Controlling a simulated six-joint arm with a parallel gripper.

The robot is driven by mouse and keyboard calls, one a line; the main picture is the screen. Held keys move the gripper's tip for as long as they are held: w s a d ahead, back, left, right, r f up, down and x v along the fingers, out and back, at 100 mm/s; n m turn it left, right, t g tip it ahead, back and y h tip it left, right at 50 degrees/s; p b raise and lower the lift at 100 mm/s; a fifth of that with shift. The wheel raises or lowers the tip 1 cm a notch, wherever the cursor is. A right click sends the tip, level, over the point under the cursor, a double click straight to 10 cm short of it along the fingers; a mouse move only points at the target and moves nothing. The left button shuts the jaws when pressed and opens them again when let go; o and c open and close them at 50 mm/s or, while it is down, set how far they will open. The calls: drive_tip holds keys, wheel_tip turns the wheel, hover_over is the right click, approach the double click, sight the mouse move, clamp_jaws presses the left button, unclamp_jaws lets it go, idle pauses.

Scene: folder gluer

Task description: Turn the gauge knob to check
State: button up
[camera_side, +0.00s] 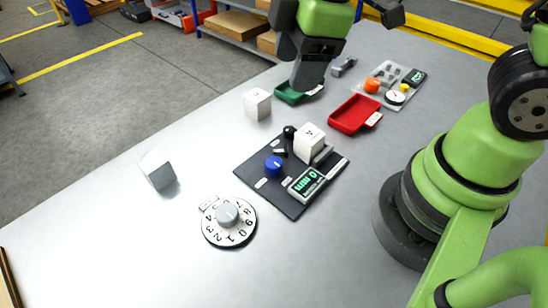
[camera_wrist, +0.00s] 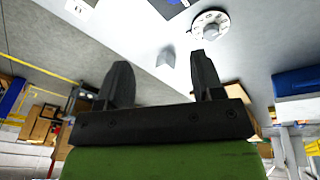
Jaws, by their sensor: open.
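A dark gauge board (camera_side: 262,180) lies mid-table in the side view. It carries a blue knob (camera_side: 273,164), a lit display (camera_side: 306,184) reading 0 mm, a black ball-topped lever (camera_side: 289,132) and a white lettered block (camera_side: 310,139) seated in a grey holder. A round numbered dial (camera_side: 228,222) with a grey knob (camera_side: 228,212) lies in front of it; this dial also shows at the top of the wrist view (camera_wrist: 210,24). My gripper (camera_side: 306,82) is beyond the board, above the green tray. In the wrist view its fingers (camera_wrist: 160,62) are apart with nothing held between them.
Two loose pale cubes stand left of the board, one nearer (camera_side: 157,170) and one farther (camera_side: 257,103).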

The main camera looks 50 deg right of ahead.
sight(274, 162)
drive_tip(key=a+f+n, duration=0.1)
drive_tip(key=f+n, duration=0.1)
drive_tip(key=f, duration=0.4)
drive_tip(key=w+a+f+n+g, duration=0.1)
drive_tip(key=f+n, duration=0.2)
drive_tip(key=f, duration=0.4)
drive_tip(key=f+n+g+h, duration=0.1)
drive_tip(key=f+n, duration=0.2)
drive_tip(key=f, duration=0.3)
drive_tip(key=shift+w+a+f, duration=0.2)
drive_tip(key=shift+w+a, duration=0.15)
drive_tip(key=shift+a, duration=0.05)
drive_tip(key=shift+c, duration=0.2)
drive_tip(key=c, duration=0.9)
